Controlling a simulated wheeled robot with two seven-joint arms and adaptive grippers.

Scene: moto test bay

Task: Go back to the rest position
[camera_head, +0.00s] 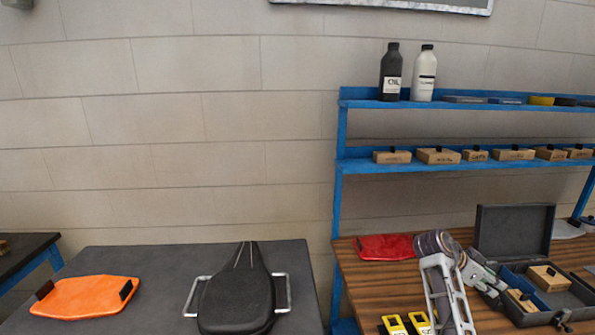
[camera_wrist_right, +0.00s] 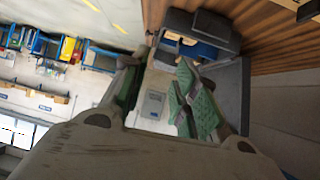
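My right gripper (camera_head: 494,284) is over the right part of the wooden bench, at the left side of an open dark grey case (camera_head: 577,300). In the right wrist view its green-padded fingers (camera_wrist_right: 160,95) stand apart, with nothing held between them. The case also shows beyond the fingers in that view (camera_wrist_right: 228,85). The gap between the gripper and the case cannot be judged. My left gripper is not in view.
A red tray (camera_head: 385,248) and yellow-and-black items (camera_head: 394,325) lie on the wooden bench (camera_head: 355,285). A blue shelf (camera_head: 370,104) with bottles and small boxes stands behind. The dark table (camera_head: 160,262) at left holds an orange tray (camera_head: 85,297) and a black seat (camera_head: 237,302).

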